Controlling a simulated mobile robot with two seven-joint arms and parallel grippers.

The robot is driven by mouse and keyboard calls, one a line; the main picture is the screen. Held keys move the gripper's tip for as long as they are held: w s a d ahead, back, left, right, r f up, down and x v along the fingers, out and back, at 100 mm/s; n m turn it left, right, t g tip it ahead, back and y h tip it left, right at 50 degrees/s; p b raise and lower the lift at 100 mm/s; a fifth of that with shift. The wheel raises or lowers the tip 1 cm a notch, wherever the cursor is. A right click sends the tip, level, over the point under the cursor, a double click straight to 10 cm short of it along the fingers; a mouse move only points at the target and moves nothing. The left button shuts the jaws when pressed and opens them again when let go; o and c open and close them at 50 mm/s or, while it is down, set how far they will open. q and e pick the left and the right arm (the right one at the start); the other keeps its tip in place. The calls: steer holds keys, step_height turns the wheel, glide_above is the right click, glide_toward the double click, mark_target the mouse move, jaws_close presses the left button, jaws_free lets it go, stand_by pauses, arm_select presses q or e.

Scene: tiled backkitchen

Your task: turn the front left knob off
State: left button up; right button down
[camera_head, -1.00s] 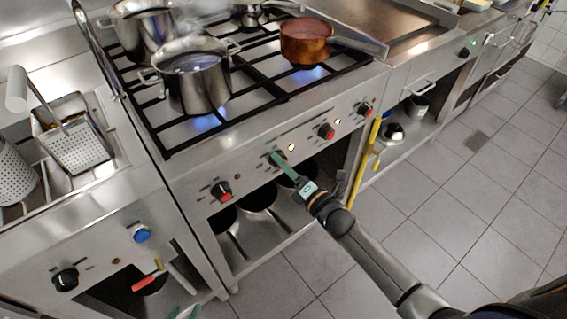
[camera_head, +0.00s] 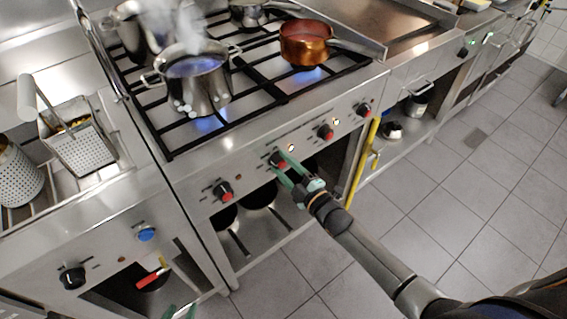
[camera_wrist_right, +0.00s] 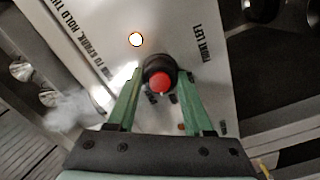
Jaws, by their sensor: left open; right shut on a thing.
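The front left knob (camera_wrist_right: 160,78) is black with a red face, beside a "FRONT LEFT" label in the right wrist view. In the head view the knob (camera_head: 278,159) sits on the stove's front panel. My right gripper (camera_head: 284,163) reaches it from the lower right; its green fingers are shut on the knob's sides in the wrist view (camera_wrist_right: 160,92). A lit indicator (camera_wrist_right: 136,39) shows near the knob. A steaming steel pot (camera_head: 197,85) stands above a blue flame (camera_head: 208,124) at the front left. Only the green fingertips of my open left gripper (camera_head: 180,312) show at the bottom edge.
Other red-faced knobs (camera_head: 223,191) (camera_head: 325,132) (camera_head: 363,110) line the panel. A copper pan (camera_head: 305,45) stands over another flame. A fryer basket (camera_head: 80,148) is at left. Pan handles stick out from the shelf below. The tiled floor (camera_head: 430,200) is clear.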

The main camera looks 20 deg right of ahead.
steer(key=m, duration=0.3)
steer(key=shift+m+p, duration=0.3)
steer(key=m, duration=0.3)
steer(key=shift+m, duration=0.3)
steer(key=m, duration=0.3)
steer(key=shift+m+p, duration=0.3)
steer(key=shift+m, duration=1.6)
steer(key=shift+c, duration=1.5)
jaws_free()
steer(key=v, duration=1.2)
steer(key=shift+s+p, duration=0.25)
steer(key=shift+p, duration=0.1)
